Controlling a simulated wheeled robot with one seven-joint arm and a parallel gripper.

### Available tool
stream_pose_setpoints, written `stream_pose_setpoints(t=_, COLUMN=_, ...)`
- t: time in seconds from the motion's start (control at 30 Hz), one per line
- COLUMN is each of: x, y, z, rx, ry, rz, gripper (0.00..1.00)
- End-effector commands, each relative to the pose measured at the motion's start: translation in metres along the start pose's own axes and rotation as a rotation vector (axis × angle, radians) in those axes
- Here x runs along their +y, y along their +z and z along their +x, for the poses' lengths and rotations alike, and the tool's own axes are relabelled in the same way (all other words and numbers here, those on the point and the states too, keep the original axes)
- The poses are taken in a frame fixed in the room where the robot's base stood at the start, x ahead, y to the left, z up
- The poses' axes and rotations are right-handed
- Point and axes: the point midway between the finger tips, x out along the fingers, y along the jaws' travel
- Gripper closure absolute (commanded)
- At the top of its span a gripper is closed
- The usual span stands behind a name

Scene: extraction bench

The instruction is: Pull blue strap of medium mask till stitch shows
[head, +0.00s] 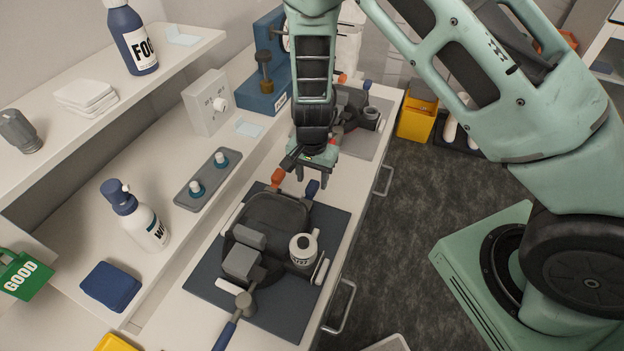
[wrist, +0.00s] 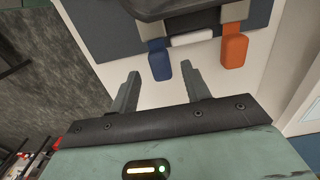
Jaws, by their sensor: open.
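A dark grey mask (head: 272,212) lies on a dark blue mat (head: 335,225) on the bench; I cannot read its size. Its blue strap tab (head: 312,188) and orange strap tab (head: 278,176) stick out at its far end. In the wrist view, the blue tab (wrist: 160,66) hangs left of the orange tab (wrist: 234,50). My gripper (head: 313,179) is open and empty above the far edge of the mat. In the wrist view, my fingertips (wrist: 160,74) sit on either side of the blue tab's end, apart from it. I see no stitch.
A second dark mask (head: 350,104) lies on a grey mat farther back, behind my gripper. A white labelled cylinder (head: 303,250) and a grey block (head: 243,262) are at the near mask. A spray bottle (head: 150,228) and a vial tray (head: 208,178) stand left. Drawer handles (head: 343,305) line the front.

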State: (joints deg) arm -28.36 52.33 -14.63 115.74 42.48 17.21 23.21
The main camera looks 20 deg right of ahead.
Motion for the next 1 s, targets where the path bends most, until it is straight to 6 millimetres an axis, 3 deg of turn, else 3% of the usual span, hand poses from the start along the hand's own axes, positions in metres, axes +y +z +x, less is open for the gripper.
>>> stream_pose_setpoints(t=0.2, x=0.0, y=0.0, z=0.021, rx=-0.001, ry=0.001, rz=0.0, gripper=0.53)
stream_pose_setpoints(t=0.57, x=-0.001, y=0.0, z=0.025, rx=0.0, ry=-0.001, rz=-0.002, gripper=0.53)
stream_pose_setpoints(t=0.73, x=-0.001, y=0.0, z=0.025, rx=0.0, ry=-0.001, rz=-0.002, gripper=1.0)
stream_pose_setpoints(t=0.87, x=-0.001, y=-0.002, z=0.025, rx=0.001, ry=-0.001, rz=-0.001, gripper=1.0)
stream_pose_setpoints(t=1.0, x=-0.001, y=-0.024, z=0.026, rx=0.002, ry=-0.003, rz=0.003, gripper=1.0)
